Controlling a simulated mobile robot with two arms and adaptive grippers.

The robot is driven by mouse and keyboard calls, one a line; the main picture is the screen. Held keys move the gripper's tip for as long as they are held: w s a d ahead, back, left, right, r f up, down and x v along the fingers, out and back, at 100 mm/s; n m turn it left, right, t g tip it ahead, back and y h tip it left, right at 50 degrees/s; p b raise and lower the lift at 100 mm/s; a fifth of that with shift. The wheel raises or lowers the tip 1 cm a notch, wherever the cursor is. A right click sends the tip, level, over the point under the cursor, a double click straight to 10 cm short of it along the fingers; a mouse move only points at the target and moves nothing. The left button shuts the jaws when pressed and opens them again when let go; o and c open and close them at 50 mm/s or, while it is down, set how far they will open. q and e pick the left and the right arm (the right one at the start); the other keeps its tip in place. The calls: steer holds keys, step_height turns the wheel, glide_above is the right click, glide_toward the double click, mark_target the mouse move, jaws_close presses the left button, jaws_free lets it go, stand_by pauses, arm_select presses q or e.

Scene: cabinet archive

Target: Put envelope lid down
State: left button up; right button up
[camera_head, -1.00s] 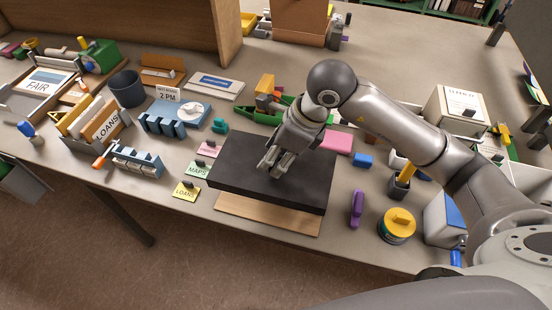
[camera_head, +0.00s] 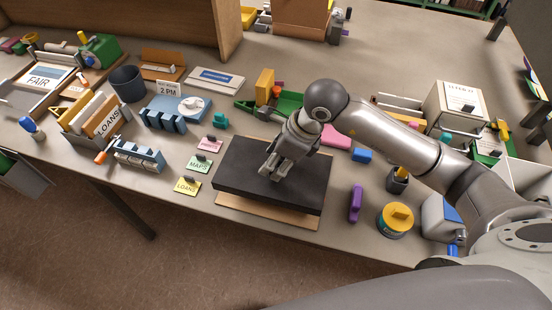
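A large flat black slab (camera_head: 240,168), seemingly the lid, lies roughly level over a light wooden board (camera_head: 270,216) in the head view, near the table's front edge. The board's front edge shows below the slab. I cannot tell whether the two touch everywhere. My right gripper (camera_head: 270,173) comes down from above, its fingertips at the top of the slab near its middle. The fingers look close together, but whether they are shut or grip something on the slab is hidden. No envelope can be made out under the slab. My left gripper is not in view.
Small cards marked LOANS (camera_head: 187,186) and MAPS (camera_head: 199,165) lie left of the slab. A purple object (camera_head: 355,203) and a yellow-topped round tin (camera_head: 396,219) stand to its right. A green tray (camera_head: 285,103) and pink block (camera_head: 337,136) are behind.

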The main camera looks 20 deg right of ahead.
steer(key=shift+f, duration=0.25)
steer(key=o, duration=1)
steer(key=shift+r, duration=0.1)
steer(key=shift+r+p, duration=0.8)
steer(key=shift+p, duration=0.1)
steer(key=b+v, duration=0.3)
steer(key=v, duration=0.8)
steer(key=shift+s+d+r, duration=0.2)
steer(key=shift+r, duration=0.05)
